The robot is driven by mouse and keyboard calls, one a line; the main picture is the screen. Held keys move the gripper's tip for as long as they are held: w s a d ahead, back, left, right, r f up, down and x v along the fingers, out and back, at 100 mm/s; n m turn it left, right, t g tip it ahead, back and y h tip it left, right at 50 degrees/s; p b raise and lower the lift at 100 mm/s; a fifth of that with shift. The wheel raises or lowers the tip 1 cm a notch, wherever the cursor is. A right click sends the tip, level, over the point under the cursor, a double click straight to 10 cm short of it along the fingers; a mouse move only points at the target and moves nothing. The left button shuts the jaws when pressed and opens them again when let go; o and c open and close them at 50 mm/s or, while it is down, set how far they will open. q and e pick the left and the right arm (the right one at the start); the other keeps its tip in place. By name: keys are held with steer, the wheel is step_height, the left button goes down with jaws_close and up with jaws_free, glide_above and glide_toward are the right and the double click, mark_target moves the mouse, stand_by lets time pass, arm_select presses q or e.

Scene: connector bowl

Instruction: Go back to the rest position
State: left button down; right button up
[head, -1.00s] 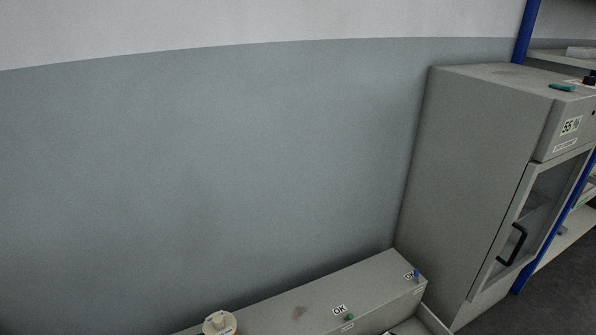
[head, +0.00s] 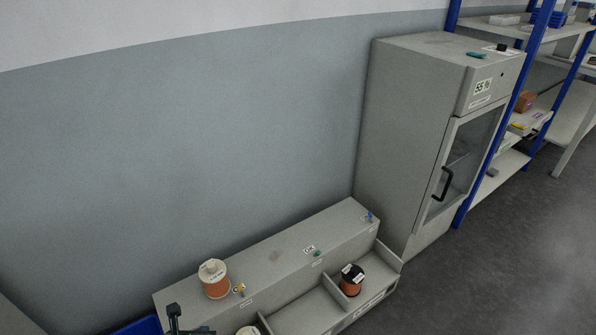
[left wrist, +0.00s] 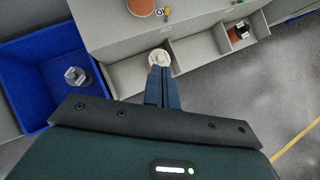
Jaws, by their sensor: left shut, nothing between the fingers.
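My left gripper (left wrist: 162,88) shows in the left wrist view with its fingers together and nothing between them, above the grey compartment unit (left wrist: 127,78). A small part of it (head: 178,318) also shows at the bottom edge of the head view. A white-topped spool (left wrist: 159,58) sits in a compartment just beyond the fingertips in the wrist view. My right gripper is in neither view.
The compartment unit (head: 335,222) stands against the wall with an orange spool (head: 214,279) on top and a black-orange spool (head: 351,280) in a compartment. A blue bin (left wrist: 40,62) is at left. A grey cabinet (head: 408,140) and blue-framed shelves (head: 512,153) stand right; open floor (head: 500,270) lies in front.

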arm_select(q)
steer(key=s+d+r+n+g, duration=0.1)
steer(key=s+d+r+n, duration=0.55)
steer(key=n, duration=0.75)
steer(key=s+a+r+n+g, duration=0.4)
steer(key=s+r+n, duration=0.8)
steer(key=n, duration=0.8)
steer(key=w+d+f+m+t+h+p, duration=0.1)
steer(key=w+d+f+t+h+p, duration=0.2)
steer(key=w+d+t, duration=0.3)
steer(key=shift+w+d+f+t, duration=0.3)
steer(key=shift+d+f+t, duration=0.1)
steer(key=shift+t, duration=0.3)
